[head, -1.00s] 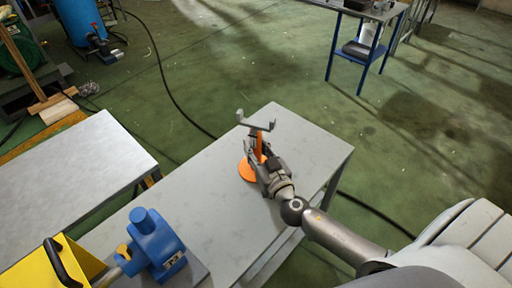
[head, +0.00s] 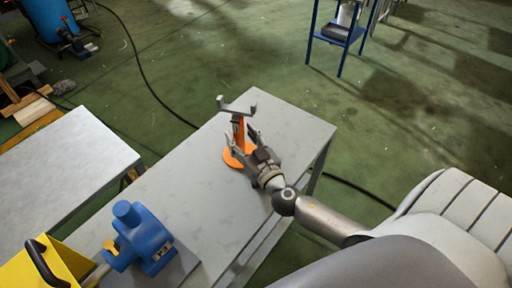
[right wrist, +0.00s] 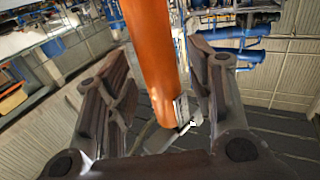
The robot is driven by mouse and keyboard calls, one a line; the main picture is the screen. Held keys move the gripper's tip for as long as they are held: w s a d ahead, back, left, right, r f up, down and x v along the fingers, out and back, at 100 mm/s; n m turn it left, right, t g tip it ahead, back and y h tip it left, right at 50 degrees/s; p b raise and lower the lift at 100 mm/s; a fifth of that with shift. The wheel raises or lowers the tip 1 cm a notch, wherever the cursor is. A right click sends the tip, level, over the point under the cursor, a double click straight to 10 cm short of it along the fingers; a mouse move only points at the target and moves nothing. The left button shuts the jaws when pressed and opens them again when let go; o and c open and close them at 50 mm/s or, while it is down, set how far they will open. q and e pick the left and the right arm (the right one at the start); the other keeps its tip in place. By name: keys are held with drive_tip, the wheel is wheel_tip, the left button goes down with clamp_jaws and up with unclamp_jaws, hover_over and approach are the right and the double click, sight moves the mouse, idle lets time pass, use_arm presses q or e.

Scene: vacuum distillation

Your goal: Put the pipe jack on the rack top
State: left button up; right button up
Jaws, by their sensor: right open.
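The pipe jack (head: 238,134) stands upright on the grey table, with an orange round base (head: 232,158), an orange post and a grey forked head on top. My right gripper (head: 254,138) is at the near right side of the post, low on the jack. In the right wrist view the orange post (right wrist: 150,60) rises between the two spread fingers of the gripper (right wrist: 160,100), with a gap on each side. The right gripper is open and holds nothing. My left gripper is not in view. I cannot tell which structure is the rack.
The grey table (head: 205,205) also bears a blue machine (head: 145,238) at its near left. A yellow box (head: 45,265) is at the lower left corner. Another grey table (head: 60,175) stands to the left. A blue-framed stand (head: 338,32) is at the top right.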

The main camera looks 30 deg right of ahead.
drive_tip(key=s+b, duration=0.1)
drive_tip(key=s, duration=0.2)
drive_tip(key=s+b, duration=0.1)
drive_tip(key=s, duration=0.1)
drive_tip(key=s+b, duration=0.1)
drive_tip(key=s, duration=0.2)
drive_tip(key=shift+s+a+f, duration=0.15)
drive_tip(key=shift+s+a, duration=0.15)
drive_tip(key=shift+s, duration=0.05)
drive_tip(key=shift+s+r+b, duration=0.2)
drive_tip(key=shift+s+b, duration=0.15)
drive_tip(key=shift+s, duration=0.25)
